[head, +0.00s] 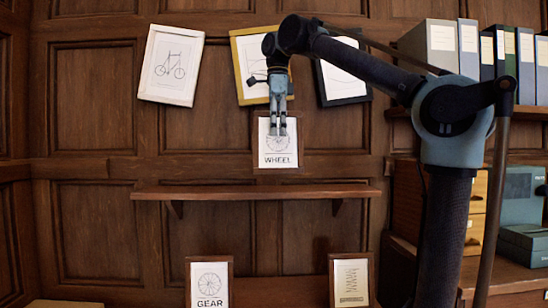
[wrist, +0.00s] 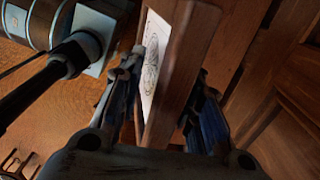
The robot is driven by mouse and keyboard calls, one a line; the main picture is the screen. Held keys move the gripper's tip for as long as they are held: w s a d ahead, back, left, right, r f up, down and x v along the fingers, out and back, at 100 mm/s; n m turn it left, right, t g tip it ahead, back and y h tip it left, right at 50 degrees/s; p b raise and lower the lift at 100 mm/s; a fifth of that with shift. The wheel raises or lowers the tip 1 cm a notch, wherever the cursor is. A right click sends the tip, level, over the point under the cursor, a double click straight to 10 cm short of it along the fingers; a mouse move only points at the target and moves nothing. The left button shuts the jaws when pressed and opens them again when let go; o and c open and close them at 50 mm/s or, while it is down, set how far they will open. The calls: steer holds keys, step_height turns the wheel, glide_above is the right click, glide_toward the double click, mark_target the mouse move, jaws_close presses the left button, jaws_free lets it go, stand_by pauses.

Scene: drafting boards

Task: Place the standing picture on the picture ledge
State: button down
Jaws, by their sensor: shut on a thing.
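My gripper (head: 277,130) hangs in front of the panelled wall and is shut on the top part of a small picture marked WHEEL (head: 279,160). The picture has a brown wooden frame and a white sheet with a wheel drawing, and it looks upright. In the wrist view its framed edge (wrist: 185,75) sits between the two fingers. The picture ledge (head: 230,193) is a long brown shelf on two brackets. The held picture appears above the ledge, right of its middle, with a gap below its lower edge. The depth between them is hard to tell. The ledge looks empty.
Below the ledge stand a GEAR picture (head: 209,284) and another framed picture (head: 351,281). A white-framed bicycle picture (head: 172,65), a yellow-framed picture (head: 243,62) and a black-framed picture (head: 345,82) hang tilted above. Binders (head: 430,45) fill a shelf at right.

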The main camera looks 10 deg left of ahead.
steer(key=w+a, duration=0.3)
steer(key=w, duration=0.9)
step_height(320, 180, down, 7)
steer(key=shift+w, duration=0.25)
steer(key=shift+a+f, duration=0.1)
steer(key=c, duration=1.1)
jaws_free()
steer(key=shift+r, duration=6.05)
